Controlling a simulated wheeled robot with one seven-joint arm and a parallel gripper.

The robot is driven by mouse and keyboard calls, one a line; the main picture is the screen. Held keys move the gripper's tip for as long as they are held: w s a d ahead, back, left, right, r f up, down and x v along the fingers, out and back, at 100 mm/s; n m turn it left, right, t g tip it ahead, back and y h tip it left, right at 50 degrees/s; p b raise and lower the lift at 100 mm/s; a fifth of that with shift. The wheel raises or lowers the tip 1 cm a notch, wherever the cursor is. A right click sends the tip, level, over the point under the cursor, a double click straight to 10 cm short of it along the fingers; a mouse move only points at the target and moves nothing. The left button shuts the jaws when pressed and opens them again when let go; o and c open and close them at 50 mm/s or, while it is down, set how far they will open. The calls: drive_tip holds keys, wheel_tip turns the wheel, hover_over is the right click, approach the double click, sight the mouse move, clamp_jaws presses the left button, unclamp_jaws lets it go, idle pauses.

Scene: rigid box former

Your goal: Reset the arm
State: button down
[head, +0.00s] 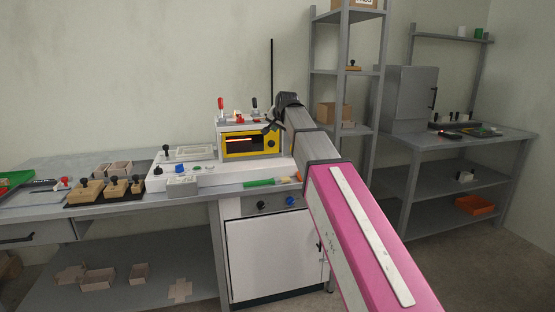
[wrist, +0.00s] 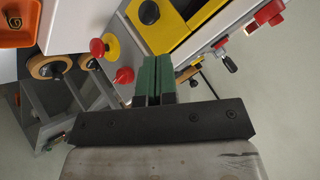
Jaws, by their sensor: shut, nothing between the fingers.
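My arm, pink and grey, reaches from the lower right of the head view up to the bench machine. My gripper (head: 271,127) is small and dark there, in front of the upper right of the yellow-framed machine (head: 231,146). In the wrist view my gripper (wrist: 153,80) shows its two green fingers pressed together with nothing between them. Beyond the fingertips are the machine's yellow panel (wrist: 160,32) and a red button on a yellow base (wrist: 98,47). I cannot tell the exact gap between fingertips and machine.
The bench (head: 130,205) holds wooden blocks with black knobs (head: 86,191) and a green-handled tool (head: 258,183). A shelf rack (head: 346,75) stands just right of the arm. A second table (head: 490,140) with a grey cabinet (head: 408,98) is farther right.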

drive_tip(key=s+d+f+n+g+h, duration=0.1)
drive_tip(key=s+d+f, duration=0.3)
drive_tip(key=f, duration=0.5)
drive_tip(key=s+d+f+g, duration=0.2)
drive_tip(key=s+d+f, duration=0.1)
drive_tip(key=f, duration=0.6)
drive_tip(key=s+d+f+n+g+h, duration=0.1)
drive_tip(key=s+d+f, duration=0.3)
drive_tip(key=f, duration=0.5)
drive_tip(key=s+d+f+n+g, duration=0.1)
drive_tip(key=s+d+f, duration=0.3)
drive_tip(key=s+f, duration=0.6)
drive_tip(key=s+d+f+n+g+h, duration=0.1)
drive_tip(key=s+d+f+g, duration=0.2)
drive_tip(key=s+f, duration=0.7)
drive_tip(key=shift+s+d+g, duration=0.3)
drive_tip(key=shift+s+d, duration=0.5)
drive_tip(key=shift+d, duration=0.1)
drive_tip(key=shift+f, duration=0.1)
